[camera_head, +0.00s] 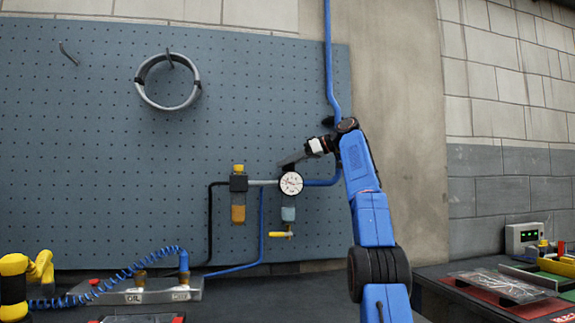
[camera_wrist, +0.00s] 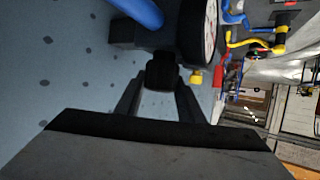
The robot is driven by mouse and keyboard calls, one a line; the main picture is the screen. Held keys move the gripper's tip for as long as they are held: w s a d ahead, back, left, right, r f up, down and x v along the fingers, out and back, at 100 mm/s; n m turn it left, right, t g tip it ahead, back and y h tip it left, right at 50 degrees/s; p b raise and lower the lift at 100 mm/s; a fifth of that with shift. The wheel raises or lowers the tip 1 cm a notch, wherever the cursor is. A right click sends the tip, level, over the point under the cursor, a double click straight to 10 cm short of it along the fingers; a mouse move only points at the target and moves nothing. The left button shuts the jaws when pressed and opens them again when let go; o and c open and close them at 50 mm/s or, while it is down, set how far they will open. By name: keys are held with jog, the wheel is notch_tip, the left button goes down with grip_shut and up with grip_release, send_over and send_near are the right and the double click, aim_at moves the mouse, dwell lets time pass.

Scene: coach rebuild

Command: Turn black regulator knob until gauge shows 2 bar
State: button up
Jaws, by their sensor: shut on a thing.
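The round white gauge (camera_head: 291,183) sits on the regulator on the pegboard; its reading is too small to tell. In the wrist view I see the gauge (camera_wrist: 211,27) nearly edge-on, at the upper right of my fingers. The black regulator knob (camera_wrist: 162,70) is between the fingertips of my gripper (camera_wrist: 161,88), which is shut on it. In the head view my gripper (camera_head: 290,161) reaches in from the upper right, just above the gauge, and the knob cannot be told apart from the gripper there.
A yellow-handled valve (camera_head: 280,234) hangs below the gauge, and an amber-bowled unit (camera_head: 238,212) is to its left. Blue hose (camera_head: 328,60) runs down the wall behind my arm. A grey ring (camera_head: 168,82) hangs at upper left. A bench with trays (camera_head: 505,285) is at right.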

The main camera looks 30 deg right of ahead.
jog(key=shift+s+d+f, duration=0.1)
jog(key=shift+f, duration=0.25)
dwell(0.4)
jog(key=o, duration=1)
jog(key=shift+o, duration=0.2)
jog(key=shift+r, duration=0.1)
